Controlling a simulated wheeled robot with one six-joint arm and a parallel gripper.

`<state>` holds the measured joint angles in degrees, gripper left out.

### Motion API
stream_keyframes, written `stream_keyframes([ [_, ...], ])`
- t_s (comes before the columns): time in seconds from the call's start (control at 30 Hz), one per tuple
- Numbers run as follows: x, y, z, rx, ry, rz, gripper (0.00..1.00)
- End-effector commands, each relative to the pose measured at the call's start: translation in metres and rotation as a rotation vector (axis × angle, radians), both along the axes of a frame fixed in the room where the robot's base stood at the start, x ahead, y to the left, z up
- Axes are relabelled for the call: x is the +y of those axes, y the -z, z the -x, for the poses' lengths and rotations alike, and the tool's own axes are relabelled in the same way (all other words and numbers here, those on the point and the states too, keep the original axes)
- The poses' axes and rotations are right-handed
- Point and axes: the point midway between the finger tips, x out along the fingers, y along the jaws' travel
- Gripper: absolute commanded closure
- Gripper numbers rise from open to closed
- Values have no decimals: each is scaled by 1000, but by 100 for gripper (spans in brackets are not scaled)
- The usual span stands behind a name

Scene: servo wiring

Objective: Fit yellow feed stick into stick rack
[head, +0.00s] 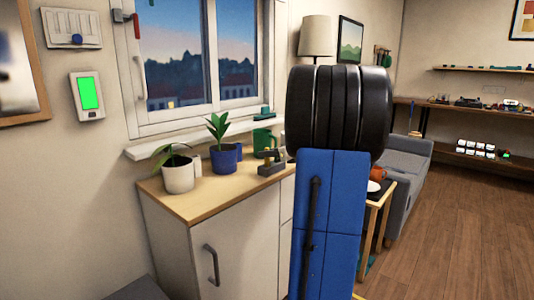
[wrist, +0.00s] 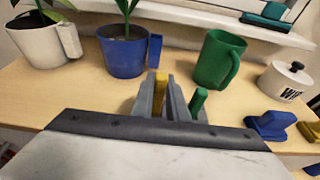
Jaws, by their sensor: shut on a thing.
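In the wrist view my gripper (wrist: 164,88) has its two grey fingers shut on the yellow feed stick (wrist: 160,80). The top of the stick shows between the fingers, and its lower part is hidden. A green stick (wrist: 198,103) stands upright just right of the fingers. I cannot make out the stick rack; whatever holds the green stick is hidden behind my gripper's dark edge. In the head view my arm blocks part of the counter, and the grey fingers show low over the counter beside the green mug (head: 264,142).
A blue pot (wrist: 122,54) and a white pot (wrist: 36,42) with plants stand behind and left. A green mug (wrist: 217,60) stands behind right. A white lidded jar (wrist: 286,80) and a blue object (wrist: 270,125) are further right. The wooden counter (wrist: 60,95) is bare at left.

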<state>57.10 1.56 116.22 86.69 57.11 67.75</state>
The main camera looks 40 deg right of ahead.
Motion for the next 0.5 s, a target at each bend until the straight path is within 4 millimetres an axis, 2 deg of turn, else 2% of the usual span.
stream_keyframes([
  [0.5, 0, 10, 0, 0, 0, 0, 100],
])
